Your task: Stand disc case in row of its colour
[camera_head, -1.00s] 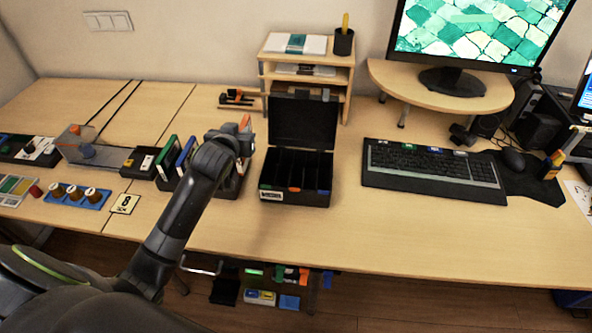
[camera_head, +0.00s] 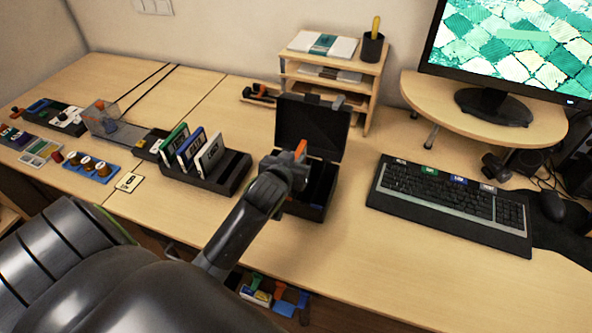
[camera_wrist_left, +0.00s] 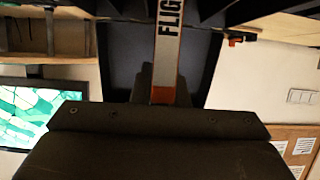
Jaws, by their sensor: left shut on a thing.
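My left gripper (camera_head: 292,168) is shut on an orange disc case (camera_head: 301,149). In the left wrist view the case (camera_wrist_left: 168,40) is edge-on, its white spine reading "FLIG" with orange at the end near the jaws (camera_wrist_left: 165,90). The gripper is in front of the open black box (camera_head: 310,124), over its left part in the head view. The arm hides much of the box's inside; a blue mark shows at its front right. A black rack (camera_head: 232,172) holds a green case (camera_head: 174,140), a blue case (camera_head: 190,149) and a white-faced case (camera_head: 209,155). My right gripper is out of view.
The keyboard (camera_head: 450,205) lies right of the box. A wooden shelf (camera_head: 368,90) and monitor stand (camera_head: 430,110) are behind. The box's raised lid stands at its back. Bare table lies between rack and keyboard, in front of the box.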

